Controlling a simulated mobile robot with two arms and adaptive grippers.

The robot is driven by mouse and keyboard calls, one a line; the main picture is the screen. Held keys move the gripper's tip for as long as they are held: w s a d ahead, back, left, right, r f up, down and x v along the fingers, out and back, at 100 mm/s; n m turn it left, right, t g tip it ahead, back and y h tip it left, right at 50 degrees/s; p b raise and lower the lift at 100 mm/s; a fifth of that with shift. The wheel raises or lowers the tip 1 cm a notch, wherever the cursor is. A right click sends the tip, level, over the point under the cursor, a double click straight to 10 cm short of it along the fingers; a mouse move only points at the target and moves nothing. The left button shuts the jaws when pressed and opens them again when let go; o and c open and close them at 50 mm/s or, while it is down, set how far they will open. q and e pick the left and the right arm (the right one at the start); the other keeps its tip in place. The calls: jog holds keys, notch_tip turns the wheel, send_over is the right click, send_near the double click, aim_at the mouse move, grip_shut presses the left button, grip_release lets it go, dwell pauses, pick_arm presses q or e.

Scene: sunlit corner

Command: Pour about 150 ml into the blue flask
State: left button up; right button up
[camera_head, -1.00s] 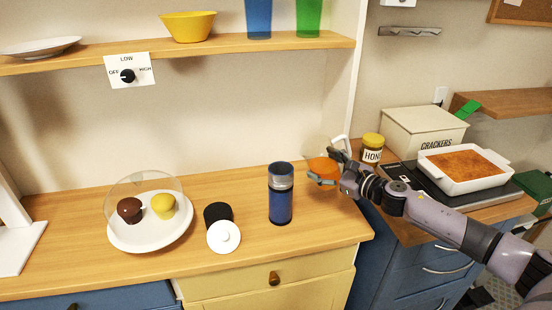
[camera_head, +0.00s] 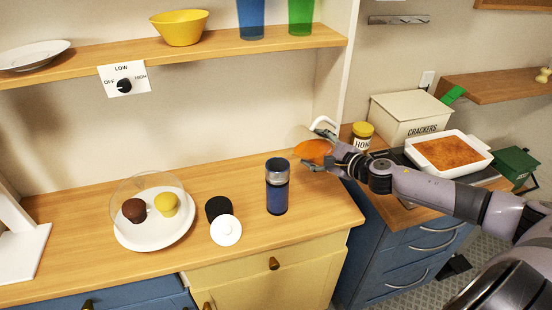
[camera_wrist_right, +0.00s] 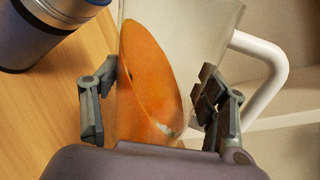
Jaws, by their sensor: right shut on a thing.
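The blue flask (camera_head: 277,188) stands upright on the wooden counter, with a grey metal band near its top; part of it shows in the right wrist view (camera_wrist_right: 30,30). My right gripper (camera_head: 327,158) is just right of the flask and above the counter. It is shut on a clear pitcher (camera_wrist_right: 190,40) with a white handle, holding orange liquid (camera_wrist_right: 150,85). The pitcher is tilted, and the liquid surface slants in the wrist view. I see no stream between pitcher and flask. A white lid (camera_head: 225,230) and a black cylinder (camera_head: 217,208) lie left of the flask. My left gripper is not in view.
A white plate (camera_head: 150,238) with a brown and a yellow muffin under a clear dome stands at left. A honey jar (camera_head: 362,136), crackers box (camera_head: 408,117) and white baking dish (camera_head: 445,170) are at right. A shelf (camera_head: 220,48) hangs above. Counter in front of the flask is clear.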

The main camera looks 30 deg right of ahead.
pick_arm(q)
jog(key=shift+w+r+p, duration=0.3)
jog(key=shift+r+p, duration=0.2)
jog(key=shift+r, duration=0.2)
pick_arm(e)
jog(key=shift+r+n, duration=0.4)
jog(key=shift+r, duration=0.1)
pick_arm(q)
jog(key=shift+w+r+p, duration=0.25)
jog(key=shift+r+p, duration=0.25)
pick_arm(e)
jog(key=shift+r+n+h, duration=0.25)
jog(key=shift+n+h, duration=0.05)
